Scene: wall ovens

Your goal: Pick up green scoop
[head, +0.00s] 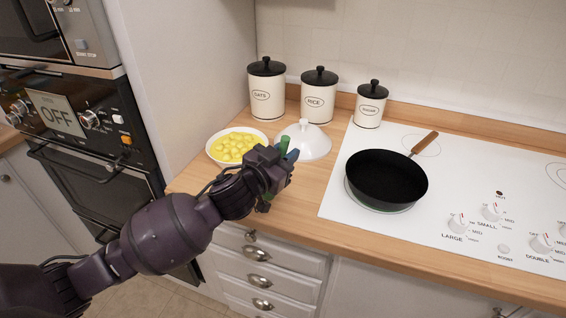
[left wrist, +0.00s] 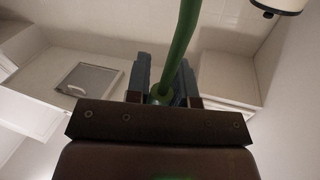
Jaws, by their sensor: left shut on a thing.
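My left gripper (head: 283,166) is over the wooden counter, between the bowl of yellow pieces and the stove. It is shut on the green scoop (head: 284,145), of which only a short green piece shows above the fingers in the head view. In the left wrist view, the green handle (left wrist: 182,45) rises from between the blue fingers (left wrist: 163,90). The rest of the scoop is hidden by the gripper. My right gripper is in neither view.
A white bowl (head: 213,156) holds yellow pieces (head: 235,146). A white lid (head: 311,143) lies behind the gripper. Several white canisters with black lids (head: 319,98) stand at the wall. A black pan (head: 386,178) sits on the white stove (head: 470,185). Ovens (head: 70,125) are at left.

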